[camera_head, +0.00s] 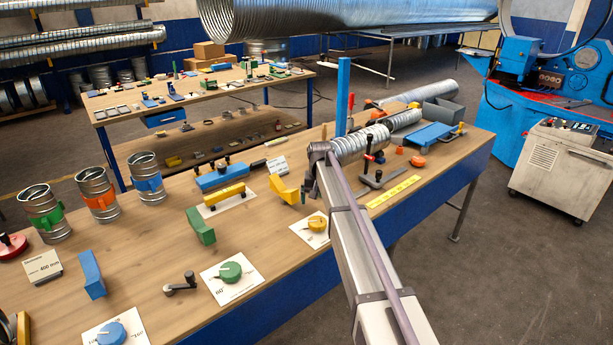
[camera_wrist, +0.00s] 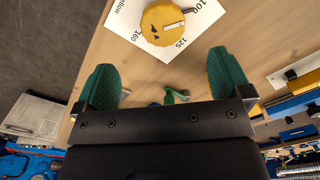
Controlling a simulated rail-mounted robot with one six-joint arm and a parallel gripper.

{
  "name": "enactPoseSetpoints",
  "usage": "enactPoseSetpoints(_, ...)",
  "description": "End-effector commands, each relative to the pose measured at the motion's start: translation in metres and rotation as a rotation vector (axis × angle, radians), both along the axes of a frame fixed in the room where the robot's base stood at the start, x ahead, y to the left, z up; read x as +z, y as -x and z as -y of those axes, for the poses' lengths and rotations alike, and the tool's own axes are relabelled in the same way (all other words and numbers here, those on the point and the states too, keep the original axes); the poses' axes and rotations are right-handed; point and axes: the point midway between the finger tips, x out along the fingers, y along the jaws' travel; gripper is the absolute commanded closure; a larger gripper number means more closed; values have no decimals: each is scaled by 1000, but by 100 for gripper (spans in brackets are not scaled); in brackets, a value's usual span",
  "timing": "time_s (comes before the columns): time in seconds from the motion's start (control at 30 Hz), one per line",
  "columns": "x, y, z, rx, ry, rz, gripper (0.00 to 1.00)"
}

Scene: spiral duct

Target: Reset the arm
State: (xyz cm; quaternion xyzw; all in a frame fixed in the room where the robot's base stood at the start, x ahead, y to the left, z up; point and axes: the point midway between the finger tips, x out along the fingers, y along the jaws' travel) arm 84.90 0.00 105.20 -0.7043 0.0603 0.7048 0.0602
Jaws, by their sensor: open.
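My arm (camera_head: 350,235) reaches from the bottom right over the workbench (camera_head: 150,255) in the head view, its far joint (camera_head: 318,152) raised above the bench. My gripper (camera_wrist: 166,80) is open in the wrist view, with two green ridged finger pads wide apart. No object is held between them. Ahead of the pads lies a yellow dial (camera_wrist: 163,24) on a white card marked 100, 125 and 160. The same yellow dial shows in the head view (camera_head: 318,223), just left of my arm. I cannot make out the gripper in the head view.
Ringed metal cans (camera_head: 97,193), a green dial (camera_head: 230,271), a blue dial (camera_head: 110,334) and coloured blocks stand on the bench. A large spiral duct (camera_head: 350,15) hangs behind. A blue machine (camera_head: 550,110) and a grey cabinet (camera_head: 562,165) are at right. Floor at lower right is clear.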

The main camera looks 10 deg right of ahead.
Motion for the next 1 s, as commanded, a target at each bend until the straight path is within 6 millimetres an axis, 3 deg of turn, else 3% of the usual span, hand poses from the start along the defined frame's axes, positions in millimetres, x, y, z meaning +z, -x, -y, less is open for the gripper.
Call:
enactPoseSetpoints(0.17,-1,146,0,89,1,-1,4)
enactPoseSetpoints(0.2,-1,186,0,110,1,-1,4)
enactPoseSetpoints(0.3,-2,279,1,152,1,-1,4)
enactPoseSetpoints(0.4,-3,348,1,171,1,0,4)
enactPoseSetpoints(0.43,-4,362,1,173,1,0,4)
enactPoseSetpoints(0.5,-4,385,1,172,1,0,4)
enactPoseSetpoints(0.57,-4,393,1,172,1,0,4)
enactPoseSetpoints(1.0,-4,390,1,170,1,-1,4)
